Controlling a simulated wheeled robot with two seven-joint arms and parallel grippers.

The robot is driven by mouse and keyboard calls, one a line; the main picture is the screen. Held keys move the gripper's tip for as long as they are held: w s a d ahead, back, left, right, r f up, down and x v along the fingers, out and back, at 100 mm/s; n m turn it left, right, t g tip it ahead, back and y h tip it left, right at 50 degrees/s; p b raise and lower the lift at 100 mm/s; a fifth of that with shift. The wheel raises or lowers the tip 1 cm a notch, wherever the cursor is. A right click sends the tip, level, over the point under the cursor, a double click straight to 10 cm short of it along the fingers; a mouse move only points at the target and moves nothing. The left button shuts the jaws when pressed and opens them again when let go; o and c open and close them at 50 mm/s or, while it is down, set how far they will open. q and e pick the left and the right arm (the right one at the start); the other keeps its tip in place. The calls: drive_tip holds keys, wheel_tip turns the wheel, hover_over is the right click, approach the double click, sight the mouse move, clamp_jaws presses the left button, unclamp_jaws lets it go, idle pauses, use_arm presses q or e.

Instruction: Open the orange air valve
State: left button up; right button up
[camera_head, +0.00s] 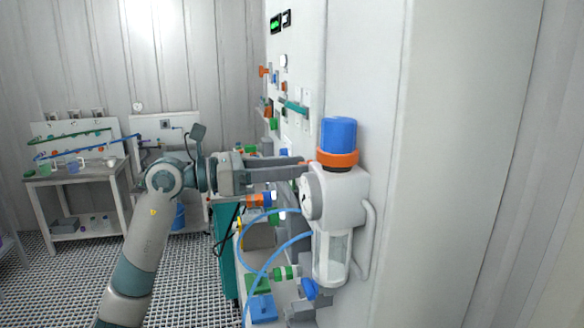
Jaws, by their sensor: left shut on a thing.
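My left gripper (303,168) reaches in from the left, level, with its long fingers shut at the wall panel. A small bit of orange shows at the fingertips, which I take to be the orange air valve (302,163). The fingers and the air unit in front hide most of it, so its handle angle cannot be told. The air unit (352,190) has a blue knob (338,135), an orange ring (338,159), a round gauge (306,197) and a clear bowl (331,255). My right gripper is not in view.
The white wall panel (340,60) carries several small valves and fittings above the arm. Blue hoses (270,255) loop below the gripper. A teal cabinet (225,250) stands beneath. Two workbenches (75,178) stand at the back left. The grated floor (60,275) is clear at left.

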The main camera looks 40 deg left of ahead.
use_arm(q)
drive_tip(key=shift+w+a+f+n+p, duration=0.1)
drive_tip(key=shift+n+p, duration=1.1)
drive_tip(key=shift+n, duration=2.65)
drive_tip(key=shift+w+a+f+n+p, duration=0.1)
drive_tip(key=shift+n+p, duration=1.05)
drive_tip(key=shift+n, duration=2.7)
drive_tip(key=o, duration=1.1)
drive_tip(key=shift+c, duration=0.2)
drive_tip(key=shift+s, duration=0.1)
